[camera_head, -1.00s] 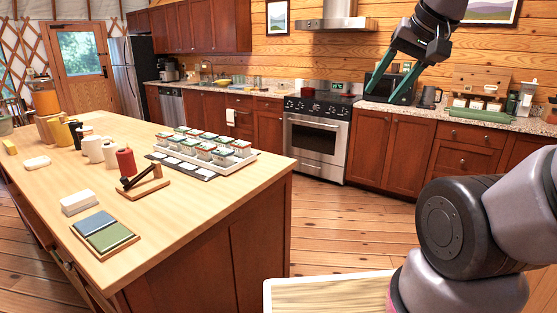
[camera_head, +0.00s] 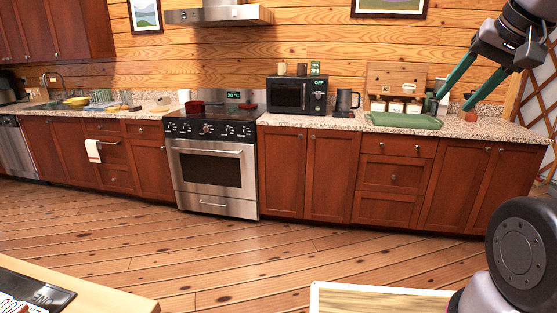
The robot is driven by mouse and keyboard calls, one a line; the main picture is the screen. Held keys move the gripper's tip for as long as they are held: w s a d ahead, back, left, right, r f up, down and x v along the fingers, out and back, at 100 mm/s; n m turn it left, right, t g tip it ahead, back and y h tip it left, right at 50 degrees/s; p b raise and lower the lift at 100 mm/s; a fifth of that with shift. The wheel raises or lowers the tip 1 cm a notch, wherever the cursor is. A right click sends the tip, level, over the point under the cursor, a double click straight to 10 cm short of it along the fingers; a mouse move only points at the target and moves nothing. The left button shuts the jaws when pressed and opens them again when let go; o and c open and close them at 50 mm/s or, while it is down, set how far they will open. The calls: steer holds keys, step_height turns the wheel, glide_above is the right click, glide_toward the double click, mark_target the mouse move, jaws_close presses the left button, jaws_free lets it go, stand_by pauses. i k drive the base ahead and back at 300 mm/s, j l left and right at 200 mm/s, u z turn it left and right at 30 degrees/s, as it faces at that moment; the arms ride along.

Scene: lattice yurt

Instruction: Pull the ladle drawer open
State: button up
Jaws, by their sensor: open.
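A stack of drawers (camera_head: 393,175) with small round knobs is in the wooden base cabinets right of the stove. All of its fronts look shut. More drawers (camera_head: 107,155) are left of the stove, with a white towel hanging on one; they also look shut. No ladle or label shows, so I cannot tell which one is the ladle drawer. My gripper (camera_head: 455,103) is at upper right, its two green fingers apart and empty. It appears in front of the right end of the counter and touches no drawer.
The stove (camera_head: 212,165) stands between the cabinets. The island corner (camera_head: 100,294) is at lower left. Wooden floor (camera_head: 250,250) is clear between island and cabinets.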

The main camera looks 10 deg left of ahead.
mark_target(149, 130)
steer(key=i+j+u, duration=0.15)
steer(key=i+u, duration=0.15)
steer(key=i, duration=0.25)
steer(key=i+u, duration=0.25)
steer(key=i, duration=0.3)
steer(key=i+l+u, duration=0.1)
steer(key=i+u, duration=0.2)
steer(key=i, duration=0.2)
steer(key=i+l+u, duration=0.3)
steer(key=i, duration=0.25)
steer(key=i+j+u, duration=0.15)
steer(key=i+u, duration=0.3)
steer(key=i, duration=0.55)
steer(key=i+l+u, duration=0.2)
steer(key=i+u, duration=0.25)
steer(key=i, duration=0.55)
steer(key=i+l, duration=0.1)
steer(key=i, duration=0.5)
steer(key=i+l+u, duration=0.15)
steer(key=i, duration=0.5)
